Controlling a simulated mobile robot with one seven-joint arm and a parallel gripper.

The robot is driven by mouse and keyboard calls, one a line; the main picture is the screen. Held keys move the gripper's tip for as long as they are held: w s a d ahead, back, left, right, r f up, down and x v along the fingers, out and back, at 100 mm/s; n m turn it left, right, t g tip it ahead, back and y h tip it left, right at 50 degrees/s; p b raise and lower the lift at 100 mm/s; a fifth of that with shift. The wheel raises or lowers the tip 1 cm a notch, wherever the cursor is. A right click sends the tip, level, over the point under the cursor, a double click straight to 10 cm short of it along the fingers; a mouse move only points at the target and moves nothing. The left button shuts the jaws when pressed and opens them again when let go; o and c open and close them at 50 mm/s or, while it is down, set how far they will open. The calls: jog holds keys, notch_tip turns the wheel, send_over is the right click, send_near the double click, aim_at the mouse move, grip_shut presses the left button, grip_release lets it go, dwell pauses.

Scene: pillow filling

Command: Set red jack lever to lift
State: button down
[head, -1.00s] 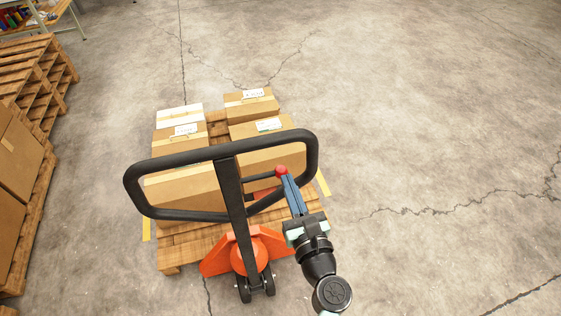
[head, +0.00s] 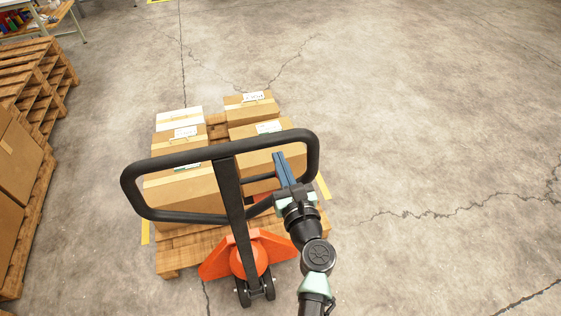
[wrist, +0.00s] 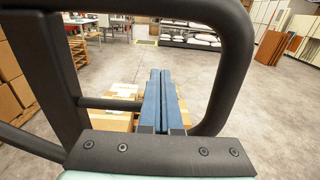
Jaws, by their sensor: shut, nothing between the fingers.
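The pallet jack's black loop handle (head: 134,196) stands upright on its stem (head: 232,200), above the orange jack base (head: 240,258). My gripper (head: 281,156) is shut and empty, its blue fingers pointing forward within the right half of the loop. The wrist view shows the closed fingers (wrist: 160,74) inside the loop (wrist: 240,70), between the stem and its right side. A thin dark bar (head: 259,178) runs from the stem toward my gripper; it also shows in the wrist view (wrist: 108,103). The lever's red knob is hidden now, so its setting cannot be told.
Cardboard boxes (head: 180,190) sit on a wooden pallet (head: 172,262) beyond the handle. Stacked pallets (head: 40,75) and more boxes (head: 18,165) stand along the left. The concrete floor (head: 430,130) on the right is clear.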

jog(key=shift+f, duration=0.1)
jog(key=shift+f+b, duration=1.35)
jog(key=shift+b, duration=0.05)
jog(key=shift+r+p, duration=1.9)
jog(key=shift+r, duration=0.05)
jog(key=p+v, duration=0.2)
jog(key=v, duration=1.1)
